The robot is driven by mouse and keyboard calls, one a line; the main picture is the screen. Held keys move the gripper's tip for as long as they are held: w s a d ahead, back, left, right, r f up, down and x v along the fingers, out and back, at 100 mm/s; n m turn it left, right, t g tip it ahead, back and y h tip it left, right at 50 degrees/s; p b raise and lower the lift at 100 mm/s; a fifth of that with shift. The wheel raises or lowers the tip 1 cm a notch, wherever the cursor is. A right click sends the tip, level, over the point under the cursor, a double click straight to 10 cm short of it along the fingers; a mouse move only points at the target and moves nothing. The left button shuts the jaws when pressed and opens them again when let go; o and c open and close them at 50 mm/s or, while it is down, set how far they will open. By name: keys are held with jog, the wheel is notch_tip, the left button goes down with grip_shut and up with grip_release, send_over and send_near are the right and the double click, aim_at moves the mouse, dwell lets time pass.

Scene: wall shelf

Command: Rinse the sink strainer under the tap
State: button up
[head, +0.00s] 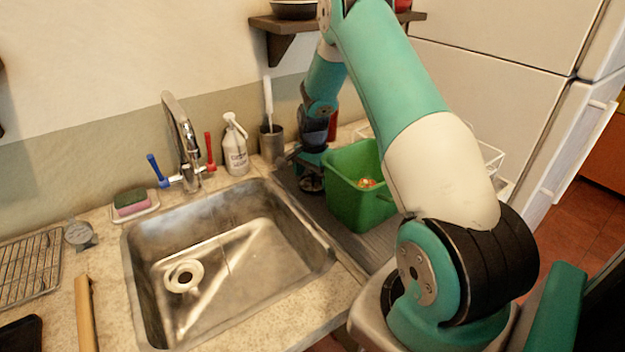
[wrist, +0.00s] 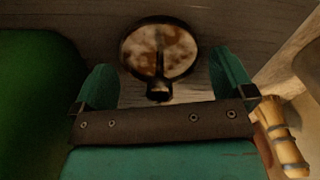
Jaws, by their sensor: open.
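A round strainer (wrist: 178,42) with a dark rim and brown and whitish mottling lies on the dark ribbed surface in the wrist view. A small stub on it points toward me. My gripper (wrist: 163,62) is open, with one finger on each side of the strainer; I cannot tell whether either touches it. In the head view my gripper (head: 312,178) is low over the drainboard, left of the green bin, and the strainer cannot be made out clearly there. The tap (head: 181,130) has a blue and a red lever; no water stream shows. The steel sink (head: 245,235) is empty, with a pale ring drain.
The green bin (head: 350,200) with scraps inside stands close right of my gripper. A soap bottle (head: 235,150) and a grey cup (head: 272,143) with a brush stand behind the sink. A sponge (head: 130,200) lies left of the tap. A shelf (head: 290,30) hangs above.

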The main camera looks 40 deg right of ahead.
jog(key=shift+f, duration=0.35)
jog(key=c, duration=0.8)
jog(key=shift+r, duration=0.15)
notch_tip(320, 180, up, 20)
jog(key=b, duration=0.3)
jog(key=s+a+f+n, duration=0.1)
jog(key=a+f+n, duration=0.4)
jog(key=a+f, duration=0.2)
jog(key=s+a+f+n, duration=0.1)
jog(key=a+f+n, duration=0.5)
jog(key=a+f, duration=0.1)
jog(key=s+a+f+n, duration=0.2)
jog(key=a+f+n, duration=0.4)
jog(key=a+f, duration=0.1)
jog(key=shift+a+f, duration=0.2)
jog(key=shift+a, duration=0.35)
